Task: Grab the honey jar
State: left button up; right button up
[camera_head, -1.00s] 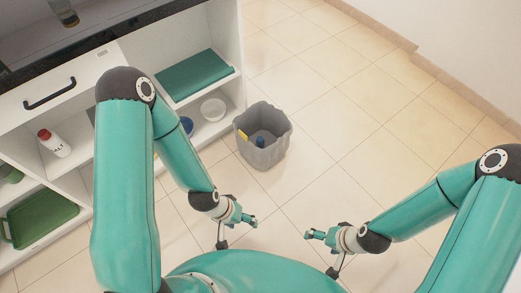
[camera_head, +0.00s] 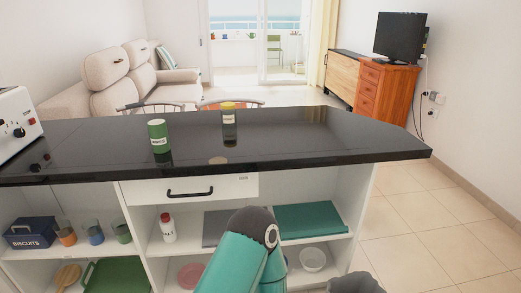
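A jar with a yellow lid and a dark label (camera_head: 229,122) stands upright on the black countertop (camera_head: 300,148), near its far edge. I take it for the honey jar; its label is too small to read. A green can with a pale label (camera_head: 158,136) stands to its left, apart from it. My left arm shows at the bottom centre, below the countertop and in front of the shelves. Neither of my grippers is in view.
A white toaster-like appliance (camera_head: 15,125) stands at the counter's left end. Chairs (camera_head: 160,107) stand behind the counter. Shelves below hold a red-capped bottle (camera_head: 168,228), a white bowl (camera_head: 312,259) and a biscuits box (camera_head: 33,232). The counter right of the jar is clear.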

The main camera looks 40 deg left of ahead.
aim_at(228, 110)
jog(key=z, duration=1.2)
jog(key=i, duration=0.1)
jog(key=z, duration=2.95)
jog(key=k, duration=0.55)
jog(key=u, duration=5.7)
jog(key=k, duration=0.5)
